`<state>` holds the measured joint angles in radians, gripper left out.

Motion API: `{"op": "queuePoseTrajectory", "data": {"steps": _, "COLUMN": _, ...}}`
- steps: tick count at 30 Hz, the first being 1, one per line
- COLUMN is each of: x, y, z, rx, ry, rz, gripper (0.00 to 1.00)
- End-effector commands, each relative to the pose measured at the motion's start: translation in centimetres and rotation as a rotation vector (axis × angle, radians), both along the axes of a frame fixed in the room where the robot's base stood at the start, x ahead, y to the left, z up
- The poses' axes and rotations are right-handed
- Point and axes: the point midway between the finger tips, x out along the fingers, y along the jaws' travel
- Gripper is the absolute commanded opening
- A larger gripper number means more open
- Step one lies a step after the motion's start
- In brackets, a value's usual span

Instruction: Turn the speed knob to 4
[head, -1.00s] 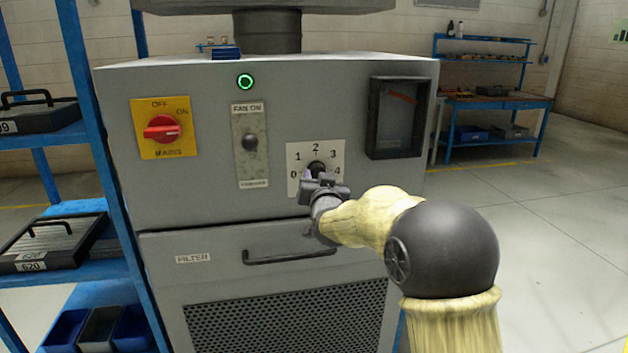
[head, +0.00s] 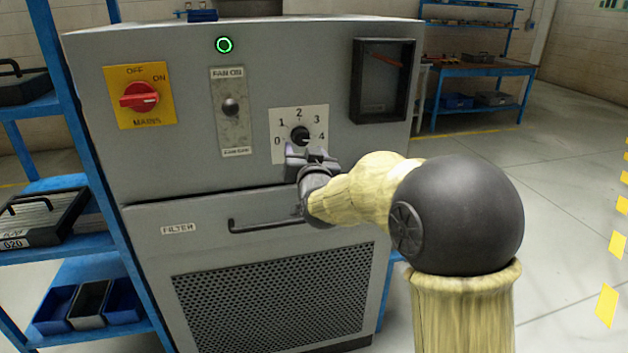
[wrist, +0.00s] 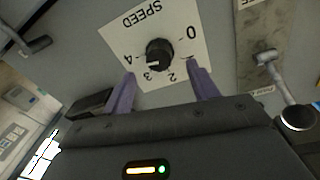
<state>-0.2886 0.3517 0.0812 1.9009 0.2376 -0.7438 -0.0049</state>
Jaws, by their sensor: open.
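The speed knob (head: 299,136) is black and round, on a white dial plate (head: 287,115) marked 0 to 4. My gripper (head: 308,150) is just below and in front of the knob in the head view. In the wrist view its two purple fingers (wrist: 161,72) are spread apart and empty. The knob lies beyond the fingertips, and I see no contact with it.
A red mains switch (head: 139,97), a fan toggle (head: 231,107) and a dark-framed gauge (head: 383,80) are on the same panel. A filter drawer handle (head: 265,224) sits below. A blue shelf (head: 60,190) stands left. The floor at right is clear.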

Motion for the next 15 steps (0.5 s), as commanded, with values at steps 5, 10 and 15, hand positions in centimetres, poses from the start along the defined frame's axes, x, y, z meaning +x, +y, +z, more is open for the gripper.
{"op": "queuePoseTrajectory", "data": {"steps": 5, "x": -3.2, "y": -0.6, "z": -0.2, "rx": 0.000, "ry": 0.000, "rz": 0.000, "gripper": 0.59}}
{"op": "queuePoseTrajectory", "data": {"steps": 10, "x": -6.3, "y": -1.3, "z": -0.3, "rx": 0.000, "ry": -0.001, "rz": 0.000, "gripper": 0.59}}
{"op": "queuePoseTrajectory", "data": {"steps": 15, "x": -9.4, "y": -2.0, "z": -0.4, "rx": 0.001, "ry": -0.002, "rz": -0.001, "gripper": 0.59}}
